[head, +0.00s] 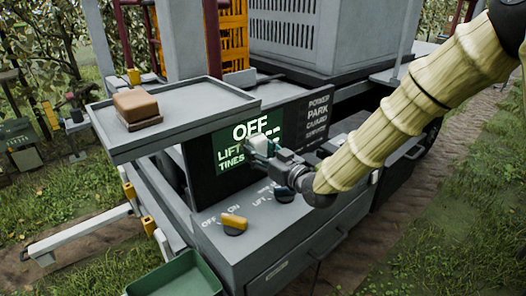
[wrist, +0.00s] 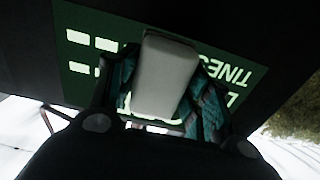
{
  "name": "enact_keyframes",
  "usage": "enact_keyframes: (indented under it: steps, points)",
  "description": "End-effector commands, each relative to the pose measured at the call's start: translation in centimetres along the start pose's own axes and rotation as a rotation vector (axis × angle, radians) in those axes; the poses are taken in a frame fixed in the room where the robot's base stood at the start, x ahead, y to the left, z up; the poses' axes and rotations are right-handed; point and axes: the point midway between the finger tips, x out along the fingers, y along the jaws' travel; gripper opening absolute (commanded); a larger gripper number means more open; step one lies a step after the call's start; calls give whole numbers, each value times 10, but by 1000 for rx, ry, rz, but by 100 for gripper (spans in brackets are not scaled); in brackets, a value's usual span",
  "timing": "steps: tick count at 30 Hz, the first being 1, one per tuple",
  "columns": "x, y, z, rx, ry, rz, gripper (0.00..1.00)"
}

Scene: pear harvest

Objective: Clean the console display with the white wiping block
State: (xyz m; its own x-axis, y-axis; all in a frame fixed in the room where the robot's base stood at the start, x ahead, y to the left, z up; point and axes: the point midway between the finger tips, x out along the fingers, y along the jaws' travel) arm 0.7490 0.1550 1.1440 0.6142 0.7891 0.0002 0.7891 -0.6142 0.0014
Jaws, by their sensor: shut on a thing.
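The console display (head: 224,152) is a dark green panel with glowing text reading "OFF", "LIFT" and "TINES". It fills much of the wrist view (wrist: 78,88), where the text is upside down. My gripper (head: 262,148) is in front of the display's lower right part. In the wrist view, its teal-lined fingers are shut on the white wiping block (wrist: 165,72), whose end points at the display. The block covers part of the text. I cannot tell whether the block touches the screen. In the head view the block is small and partly hidden by the fingers.
A grey tray (head: 180,112) holding a brown block (head: 137,103) juts out left of the display. A yellow knob (head: 234,222) and a dark knob (head: 284,194) stand on the ledge below. A green bin (head: 172,280) is at the bottom.

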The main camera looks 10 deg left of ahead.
Motion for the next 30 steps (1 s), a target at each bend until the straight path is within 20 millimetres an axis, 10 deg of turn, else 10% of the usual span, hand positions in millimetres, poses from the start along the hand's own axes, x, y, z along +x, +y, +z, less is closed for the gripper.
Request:
enact_keyframes:
  steps: [30]
  points:
    - [1, -53, -1, -1, 2, -2, 30]
